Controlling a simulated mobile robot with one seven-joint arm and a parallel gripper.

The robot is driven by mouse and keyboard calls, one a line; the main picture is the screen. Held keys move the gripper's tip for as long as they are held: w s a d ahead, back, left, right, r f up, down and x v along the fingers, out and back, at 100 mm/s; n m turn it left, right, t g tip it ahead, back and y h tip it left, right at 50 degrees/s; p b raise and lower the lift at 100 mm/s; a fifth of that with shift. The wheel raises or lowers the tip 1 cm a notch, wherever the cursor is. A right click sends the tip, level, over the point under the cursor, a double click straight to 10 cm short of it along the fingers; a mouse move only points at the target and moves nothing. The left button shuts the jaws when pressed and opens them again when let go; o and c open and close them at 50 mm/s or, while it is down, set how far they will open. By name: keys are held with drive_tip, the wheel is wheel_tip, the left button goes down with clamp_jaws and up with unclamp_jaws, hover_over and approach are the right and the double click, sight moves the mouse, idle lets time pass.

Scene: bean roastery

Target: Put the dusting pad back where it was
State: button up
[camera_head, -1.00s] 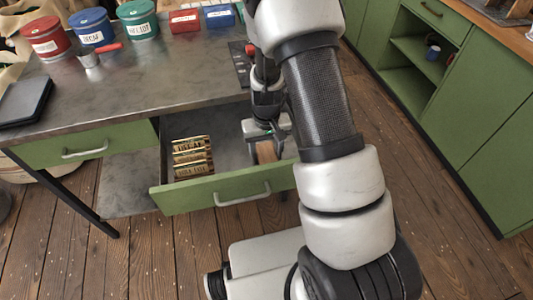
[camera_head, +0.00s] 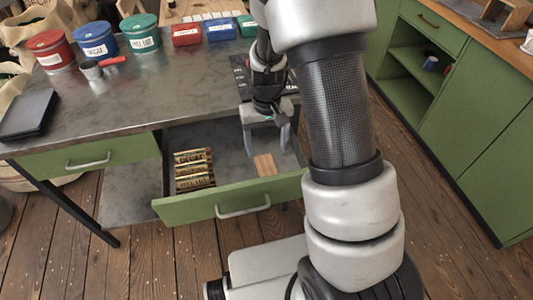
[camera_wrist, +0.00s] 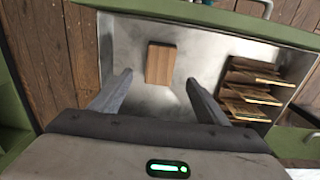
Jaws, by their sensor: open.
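A small wood-topped block, apparently the dusting pad (camera_head: 265,165), lies flat on the floor of the open drawer (camera_head: 232,197), in its right part. It also shows in the wrist view (camera_wrist: 160,63), with bare metal around it. My gripper (camera_head: 266,149) is open and empty above the pad. In the wrist view its two fingers (camera_wrist: 158,80) stand apart, one on each side of the pad's near end, and do not visibly touch it.
Several labelled packets (camera_head: 193,170) lie in a row in the drawer's left part. On the metal counter stand red, blue and green tins (camera_head: 139,34), a scoop (camera_head: 92,69) and a black flat device (camera_head: 27,113). Green cabinets (camera_head: 470,110) stand to the right.

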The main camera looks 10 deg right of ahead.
drive_tip(key=s+r+t, duration=0.1)
drive_tip(key=s+r, duration=0.2)
drive_tip(key=r, duration=0.6)
drive_tip(key=s+r+t, duration=0.2)
drive_tip(key=s+r, duration=0.1)
drive_tip(key=r, duration=0.7)
drive_tip(key=s+r+t, duration=0.2)
drive_tip(key=s+r, duration=0.6)
drive_tip(key=s, duration=0.4)
drive_tip(key=shift+r+t, duration=0.15)
drive_tip(key=shift+t, duration=0.15)
drive_tip(key=shift+s, duration=0.1)
drive_tip(key=shift+s+a, duration=0.1)
